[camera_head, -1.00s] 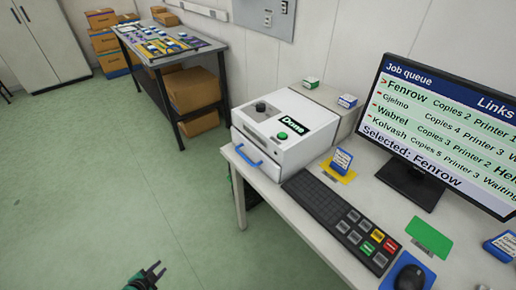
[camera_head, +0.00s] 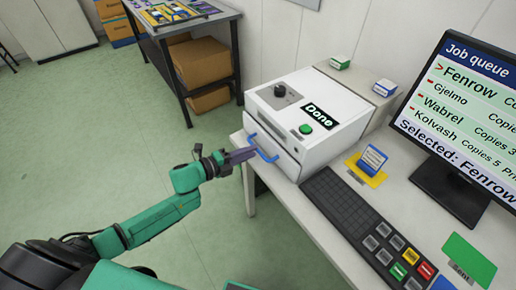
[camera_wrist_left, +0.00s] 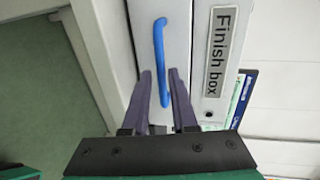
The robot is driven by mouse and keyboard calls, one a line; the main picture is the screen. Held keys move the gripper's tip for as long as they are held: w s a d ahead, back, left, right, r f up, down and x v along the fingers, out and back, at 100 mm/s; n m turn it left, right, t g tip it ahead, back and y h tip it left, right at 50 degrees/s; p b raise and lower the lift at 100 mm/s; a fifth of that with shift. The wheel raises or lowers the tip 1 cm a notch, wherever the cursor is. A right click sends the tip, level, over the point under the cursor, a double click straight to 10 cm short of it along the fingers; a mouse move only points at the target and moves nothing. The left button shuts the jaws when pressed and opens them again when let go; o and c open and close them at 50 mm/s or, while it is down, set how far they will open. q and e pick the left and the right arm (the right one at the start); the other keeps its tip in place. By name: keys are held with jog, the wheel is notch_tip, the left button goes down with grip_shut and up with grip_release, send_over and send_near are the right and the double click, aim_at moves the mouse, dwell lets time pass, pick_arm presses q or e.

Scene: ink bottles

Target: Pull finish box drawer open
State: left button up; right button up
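The finish box (camera_head: 310,110) is a white machine on the table with a "Done" display, a black knob and a green button. Its drawer front (camera_head: 275,155) carries a blue handle (camera_head: 262,146) and looks closed. In the left wrist view the blue handle (camera_wrist_left: 159,55) stands beside the "Finish box" label (camera_wrist_left: 220,50). My left gripper (camera_head: 248,154) is at the handle. In the left wrist view its two fingers (camera_wrist_left: 163,72) are apart, one on each side of the handle's lower part; contact cannot be told. My right gripper is not in view.
A keyboard (camera_head: 350,215), a blue-and-white box on a yellow mat (camera_head: 366,175) and a monitor (camera_head: 450,190) stand right of the machine. A dark shelf table (camera_head: 160,45) with cardboard boxes is behind left. The green floor (camera_head: 90,150) at left is clear.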

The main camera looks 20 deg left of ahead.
pick_arm(q)
jog(key=x, duration=0.3)
jog(key=shift+w+d, duration=0.15)
jog(key=shift+d, duration=0.15)
grip_shut()
dwell(1.1)
